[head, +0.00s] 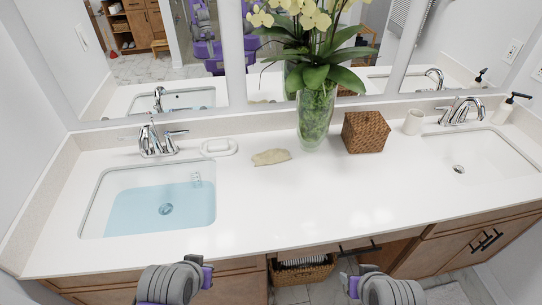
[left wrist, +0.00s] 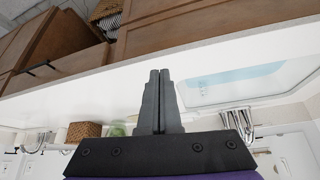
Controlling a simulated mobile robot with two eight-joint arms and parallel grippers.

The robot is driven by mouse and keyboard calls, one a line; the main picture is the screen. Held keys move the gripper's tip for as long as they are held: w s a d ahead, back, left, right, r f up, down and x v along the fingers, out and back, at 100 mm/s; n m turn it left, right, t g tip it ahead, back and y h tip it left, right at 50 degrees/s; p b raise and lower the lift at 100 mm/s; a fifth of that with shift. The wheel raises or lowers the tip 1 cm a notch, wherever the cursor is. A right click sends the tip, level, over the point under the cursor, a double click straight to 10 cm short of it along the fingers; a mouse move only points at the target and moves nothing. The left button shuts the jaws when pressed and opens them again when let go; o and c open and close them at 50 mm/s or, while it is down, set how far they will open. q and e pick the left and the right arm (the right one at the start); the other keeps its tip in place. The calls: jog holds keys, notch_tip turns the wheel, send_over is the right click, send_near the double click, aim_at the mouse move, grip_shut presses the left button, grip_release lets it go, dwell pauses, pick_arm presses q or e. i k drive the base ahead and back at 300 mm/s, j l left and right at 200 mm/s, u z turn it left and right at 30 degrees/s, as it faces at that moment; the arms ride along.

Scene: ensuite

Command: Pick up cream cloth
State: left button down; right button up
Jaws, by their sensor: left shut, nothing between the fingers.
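The cream cloth (head: 271,157) lies crumpled on the white countertop (head: 275,205), left of the glass vase and right of the left sink. My left gripper (left wrist: 160,74) shows in the left wrist view, its two dark fingers shut together with nothing between them.
The left sink (head: 100,208) holds blue water. A soap dish (head: 219,147), vase of flowers (head: 316,118), woven box (head: 366,132) and cup (head: 413,122) stand along the back. The right sink (head: 490,160) looks empty. The front middle counter is clear.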

aim_at(277, 155)
jog(key=i+l+z, duration=0.1)
jog(key=i+l, duration=0.4)
jog(key=l, duration=0.15)
jog(key=i+l, duration=0.55)
jog(key=l+z, duration=0.05)
jog(key=l, duration=0.05)
